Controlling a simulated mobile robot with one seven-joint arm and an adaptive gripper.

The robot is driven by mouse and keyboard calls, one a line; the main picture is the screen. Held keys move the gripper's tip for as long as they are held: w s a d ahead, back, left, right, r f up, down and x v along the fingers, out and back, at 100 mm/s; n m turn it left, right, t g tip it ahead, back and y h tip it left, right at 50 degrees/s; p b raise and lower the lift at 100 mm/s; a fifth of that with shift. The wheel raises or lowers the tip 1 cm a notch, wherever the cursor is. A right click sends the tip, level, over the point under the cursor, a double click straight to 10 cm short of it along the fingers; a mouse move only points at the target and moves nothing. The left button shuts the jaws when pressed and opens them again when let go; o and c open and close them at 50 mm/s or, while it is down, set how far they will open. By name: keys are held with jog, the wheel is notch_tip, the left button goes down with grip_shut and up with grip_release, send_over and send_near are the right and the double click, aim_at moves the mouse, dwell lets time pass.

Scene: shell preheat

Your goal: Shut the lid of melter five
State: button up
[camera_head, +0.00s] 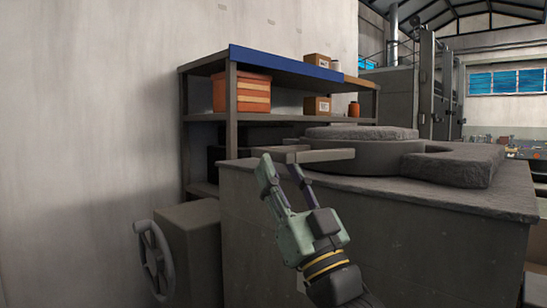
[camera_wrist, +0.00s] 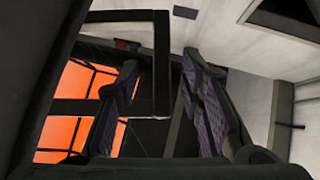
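The melter (camera_head: 365,225) is a grey block-shaped body with a dark, rough top. A round grey lid (camera_head: 360,132) lies about level over a low round collar (camera_head: 385,158) on it; I cannot tell whether it is fully seated. A flat grey handle bar (camera_head: 325,155) sticks out to the left of the collar. My gripper (camera_head: 280,163) reaches up to the bar's left end, with its fingers apart. In the wrist view a dark squared bar (camera_wrist: 161,65) shows between my open fingers (camera_wrist: 160,105); contact is not clear.
A shelf rack (camera_head: 232,105) with an orange crate (camera_head: 242,93) and small boxes stands behind, against the wall. A grey box with a handwheel (camera_head: 154,262) is at the lower left. A thick grey slab (camera_head: 455,165) lies on the melter top at the right.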

jog(key=v, duration=0.7)
jog(key=shift+s+f, duration=0.25)
jog(key=shift+f, duration=0.05)
jog(key=shift+d, duration=0.1)
